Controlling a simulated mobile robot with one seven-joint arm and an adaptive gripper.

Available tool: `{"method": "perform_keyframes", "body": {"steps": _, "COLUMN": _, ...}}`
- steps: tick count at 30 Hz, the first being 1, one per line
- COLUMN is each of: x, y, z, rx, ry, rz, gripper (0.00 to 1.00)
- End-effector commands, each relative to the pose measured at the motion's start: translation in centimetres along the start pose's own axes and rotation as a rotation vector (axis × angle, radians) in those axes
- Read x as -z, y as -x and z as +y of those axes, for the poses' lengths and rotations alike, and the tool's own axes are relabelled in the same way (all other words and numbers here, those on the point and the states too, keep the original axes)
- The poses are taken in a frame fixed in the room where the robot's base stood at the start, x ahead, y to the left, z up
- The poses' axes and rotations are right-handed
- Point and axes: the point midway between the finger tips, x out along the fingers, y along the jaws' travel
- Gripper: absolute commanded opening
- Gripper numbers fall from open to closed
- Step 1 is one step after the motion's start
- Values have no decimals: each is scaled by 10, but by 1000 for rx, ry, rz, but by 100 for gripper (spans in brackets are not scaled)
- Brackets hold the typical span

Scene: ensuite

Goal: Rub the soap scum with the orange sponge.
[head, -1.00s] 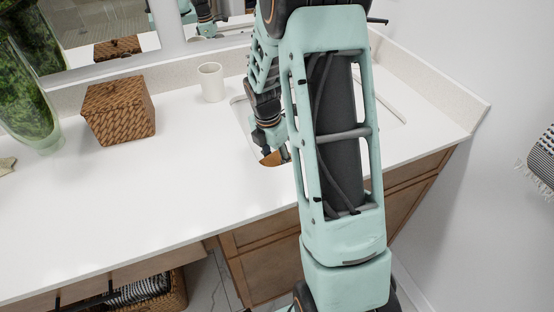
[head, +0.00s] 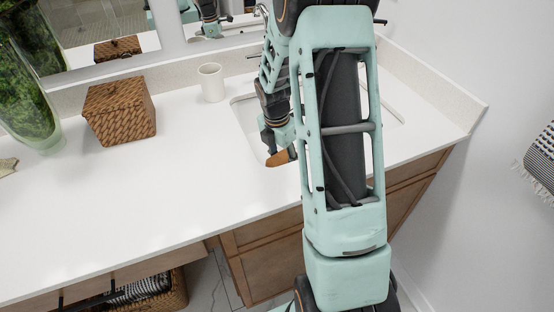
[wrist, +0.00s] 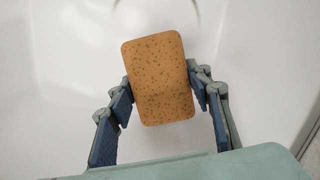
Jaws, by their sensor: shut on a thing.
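The orange sponge (wrist: 158,78) is held between the two fingers of my gripper (wrist: 163,92) in the wrist view, its broad speckled face toward the camera. In the head view the sponge (head: 281,157) shows as a small orange-brown piece at the tip of my gripper (head: 279,142), at the front left of the sink (head: 240,112). My arm hides most of the sink. Behind the sponge in the wrist view is a smooth white surface, seemingly the basin. I cannot make out any soap scum. Whether the sponge touches the basin cannot be told.
A white cup (head: 210,83) stands on the white counter (head: 150,195) left of the sink. A woven box (head: 119,110) and a green glass vase (head: 30,110) stand farther left. The front of the counter is clear. A wall closes the right side.

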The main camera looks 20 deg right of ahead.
Motion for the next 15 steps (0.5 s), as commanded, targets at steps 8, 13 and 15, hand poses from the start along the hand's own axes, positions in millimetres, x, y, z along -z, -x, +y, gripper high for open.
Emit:
{"method": "perform_keyframes", "body": {"steps": 8, "x": -13, "y": 1, "z": -4, "rx": -1, "ry": -5, "rz": -3, "gripper": 7}}
{"method": "perform_keyframes", "body": {"steps": 13, "x": -27, "y": 0, "z": -11, "rx": 0, "ry": -6, "rz": -3, "gripper": 7}}
{"method": "perform_keyframes", "body": {"steps": 15, "x": -33, "y": 0, "z": -13, "rx": -1, "ry": -6, "rz": -4, "gripper": 7}}
